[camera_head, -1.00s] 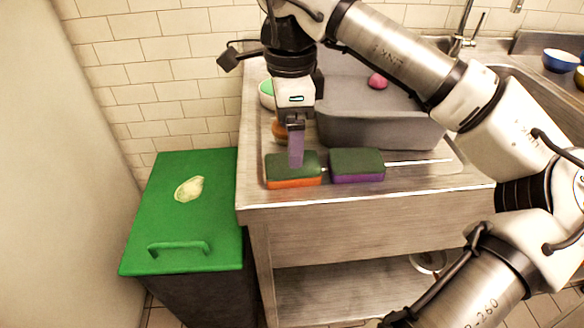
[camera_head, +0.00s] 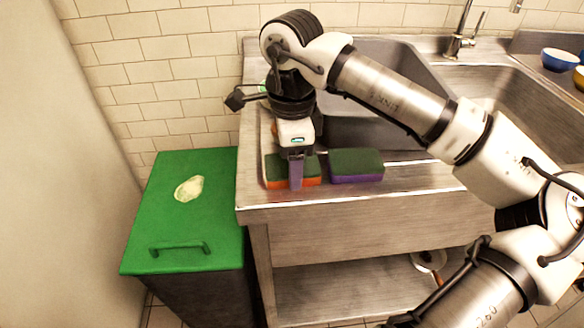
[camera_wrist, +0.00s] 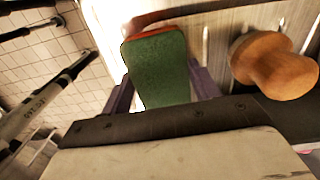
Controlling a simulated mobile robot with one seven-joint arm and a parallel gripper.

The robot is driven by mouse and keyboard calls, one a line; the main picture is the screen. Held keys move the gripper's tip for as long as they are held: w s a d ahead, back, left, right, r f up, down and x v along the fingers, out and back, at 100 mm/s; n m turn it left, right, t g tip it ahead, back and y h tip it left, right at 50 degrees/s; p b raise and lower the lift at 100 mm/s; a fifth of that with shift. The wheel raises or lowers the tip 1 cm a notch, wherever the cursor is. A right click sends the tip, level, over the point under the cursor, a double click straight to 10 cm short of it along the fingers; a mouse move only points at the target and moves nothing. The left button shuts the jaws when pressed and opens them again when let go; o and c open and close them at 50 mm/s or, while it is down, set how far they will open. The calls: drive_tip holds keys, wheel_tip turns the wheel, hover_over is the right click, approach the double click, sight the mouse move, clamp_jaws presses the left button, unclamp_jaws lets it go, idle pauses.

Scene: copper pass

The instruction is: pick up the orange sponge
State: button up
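The orange sponge (camera_head: 275,170) has a dark green top and an orange lower layer. It lies on the metal counter left of a purple sponge with a green top (camera_head: 356,166). In the wrist view the orange sponge (camera_wrist: 160,70) lies between the two purple fingers of my gripper (camera_wrist: 162,92). A thin gap shows by the left finger, so my gripper looks open around it. In the head view my gripper (camera_head: 296,176) is low at the sponge, with one finger in front of its near side, hiding part of it.
A round wooden object (camera_wrist: 275,65) stands close to the sponge in the wrist view. The sink basin (camera_head: 390,75) is behind the sponges. A green-topped bin (camera_head: 180,225) stands left of the counter. Bowls (camera_head: 560,60) are at the far right.

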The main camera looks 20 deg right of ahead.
drive_tip(key=c, duration=0.5)
drive_tip(key=shift+o, duration=0.2)
drive_tip(key=shift+r, duration=0.1)
wheel_tip(320, 180, up, 20)
drive_tip(key=p, duration=1.3)
